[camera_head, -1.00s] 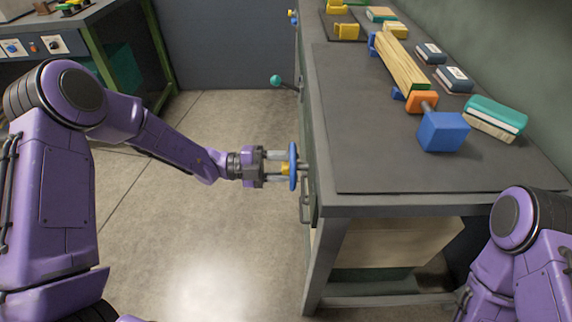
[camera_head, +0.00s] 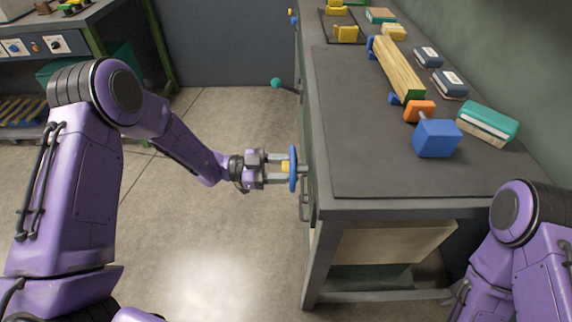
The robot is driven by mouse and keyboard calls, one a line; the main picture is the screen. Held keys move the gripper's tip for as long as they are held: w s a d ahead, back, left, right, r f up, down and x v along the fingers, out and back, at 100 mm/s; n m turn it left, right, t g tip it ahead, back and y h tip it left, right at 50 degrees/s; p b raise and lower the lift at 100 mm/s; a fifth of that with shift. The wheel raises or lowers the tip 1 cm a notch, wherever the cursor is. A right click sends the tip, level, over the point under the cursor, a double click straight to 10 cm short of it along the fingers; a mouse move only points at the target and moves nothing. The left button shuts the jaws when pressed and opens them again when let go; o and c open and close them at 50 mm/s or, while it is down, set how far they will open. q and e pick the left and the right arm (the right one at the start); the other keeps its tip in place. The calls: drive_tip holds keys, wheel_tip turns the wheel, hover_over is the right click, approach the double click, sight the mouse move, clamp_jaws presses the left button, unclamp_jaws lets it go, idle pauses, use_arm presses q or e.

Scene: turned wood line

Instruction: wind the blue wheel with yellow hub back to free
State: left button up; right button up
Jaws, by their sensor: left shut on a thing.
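The blue wheel (camera_head: 293,168) is seen nearly edge-on at the left side of the workbench. Its yellow hub (camera_head: 286,166) faces my left gripper (camera_head: 279,169). My left gripper reaches in from the left and is shut on the wheel at its hub, the two fingers on either side of the yellow part. The far side of the wheel is hidden. My right arm (camera_head: 520,240) shows at the lower right, and its gripper is out of the picture.
The grey workbench (camera_head: 390,182) carries a wooden block in a clamp (camera_head: 397,68), a blue block (camera_head: 437,138) and a teal-and-white box (camera_head: 487,123). A lever with a teal knob (camera_head: 276,83) sticks out beyond the wheel. The floor (camera_head: 215,240) to the left is clear.

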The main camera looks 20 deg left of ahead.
use_arm(q)
drive_tip(key=n+p, duration=0.1)
drive_tip(key=n, duration=0.2)
drive_tip(key=shift+r+n, duration=0.1)
drive_tip(key=shift+n, duration=0.2)
drive_tip(key=n+p, duration=0.2)
drive_tip(key=n, duration=0.2)
drive_tip(key=shift+n, duration=0.3)
drive_tip(key=n+p, duration=0.2)
drive_tip(key=n, duration=0.2)
drive_tip(key=shift+n+p, duration=0.35)
drive_tip(key=shift+n, duration=1.05)
drive_tip(key=o, duration=0.8)
